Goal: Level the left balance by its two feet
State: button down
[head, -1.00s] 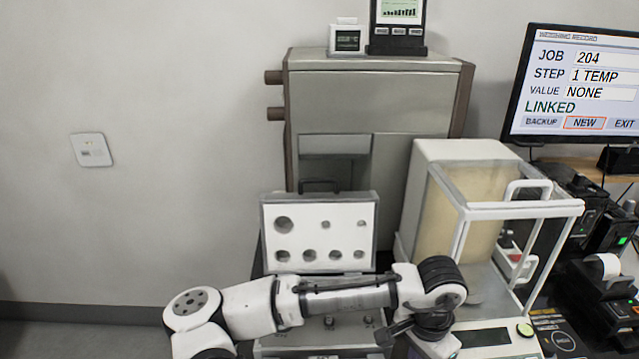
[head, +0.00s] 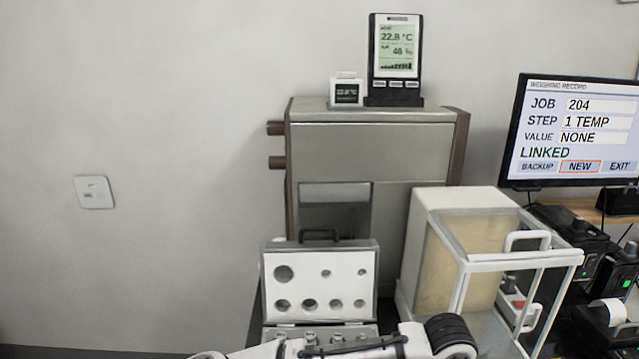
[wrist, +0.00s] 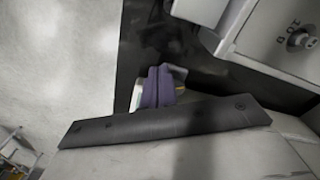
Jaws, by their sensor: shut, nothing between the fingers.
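The balance (head: 466,199) with its clear draft shield and white frame stands right of centre in the head view. Its front base and both feet are below the picture edge, so I cannot see its level there. My gripper is out of the head view; only part of my arm shows at the bottom. In the wrist view my gripper (wrist: 159,88) shows two purple-grey fingers together, shut and empty, over a dark surface. I cannot make out a balance foot in the wrist view.
An open weight case (head: 320,268) stands left of the balance. A white surface with a metal knob (wrist: 301,40) is at the wrist view's upper right. A grey cabinet (head: 410,150) carries a climate display (head: 395,55). A monitor (head: 575,130) and black devices are at right.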

jog(key=shift+s, duration=0.1)
jog(key=shift+s+a, duration=0.15)
jog(key=shift+s, duration=0.05)
notch_tip(320, 180, up, 6)
jog(key=p, duration=0.5)
jog(key=shift+p, duration=0.3)
